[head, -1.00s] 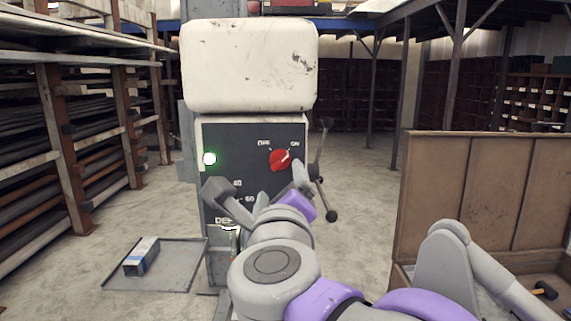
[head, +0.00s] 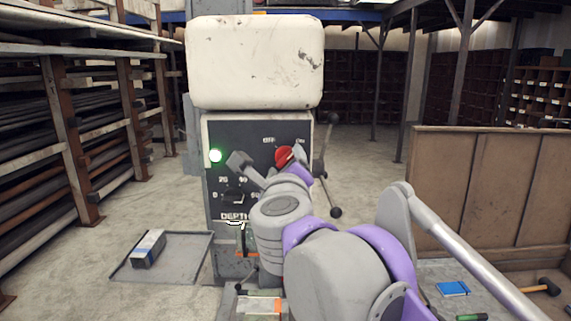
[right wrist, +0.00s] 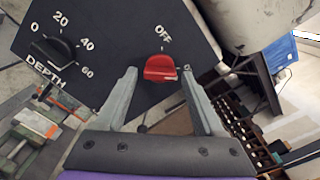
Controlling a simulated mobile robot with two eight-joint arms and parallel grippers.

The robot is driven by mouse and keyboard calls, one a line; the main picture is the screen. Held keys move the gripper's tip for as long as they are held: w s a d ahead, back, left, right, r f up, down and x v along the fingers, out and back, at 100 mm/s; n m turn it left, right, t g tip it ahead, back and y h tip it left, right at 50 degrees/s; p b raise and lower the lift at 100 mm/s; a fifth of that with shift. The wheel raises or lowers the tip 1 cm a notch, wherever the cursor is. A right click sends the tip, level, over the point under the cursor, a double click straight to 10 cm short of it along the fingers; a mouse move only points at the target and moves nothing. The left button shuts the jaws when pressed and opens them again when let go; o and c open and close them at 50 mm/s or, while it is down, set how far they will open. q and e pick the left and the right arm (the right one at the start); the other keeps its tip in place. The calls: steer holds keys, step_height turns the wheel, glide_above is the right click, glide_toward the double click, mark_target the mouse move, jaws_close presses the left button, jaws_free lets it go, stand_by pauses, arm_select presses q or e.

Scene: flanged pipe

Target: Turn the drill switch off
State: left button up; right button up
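The red drill switch (head: 284,156) is on the upper right of the dark control panel (head: 225,135), below its OFF label. In the right wrist view the red switch (right wrist: 160,68) sits below the word OFF; which way it points is hard to tell. The green lamp (head: 215,155) on the panel's left is lit. My right gripper (right wrist: 159,73) is open, with one finger on each side of the switch; I cannot tell whether they touch it. In the head view my right arm partly covers the switch. My left gripper is out of view.
A black depth dial (right wrist: 53,49) is left of the switch. A lever with a ball end (head: 335,211) stands at the machine's right side. A wooden crate (head: 490,185) is at the right, a tray (head: 190,265) on the floor at left. Shelving lines the left.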

jaws_close()
steer(key=n, duration=0.4)
steer(key=shift+n+b, duration=0.3)
steer(key=shift+b, duration=0.1)
steer(key=n, duration=0.4)
steer(key=shift+b, duration=0.35)
steer(key=n, duration=0.5)
steer(key=shift+b, duration=0.3)
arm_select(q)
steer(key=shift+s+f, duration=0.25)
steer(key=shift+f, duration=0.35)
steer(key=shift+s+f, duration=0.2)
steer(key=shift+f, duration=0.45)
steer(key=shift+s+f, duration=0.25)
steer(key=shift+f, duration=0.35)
arm_select(e)
steer(key=shift+n, duration=2.2)
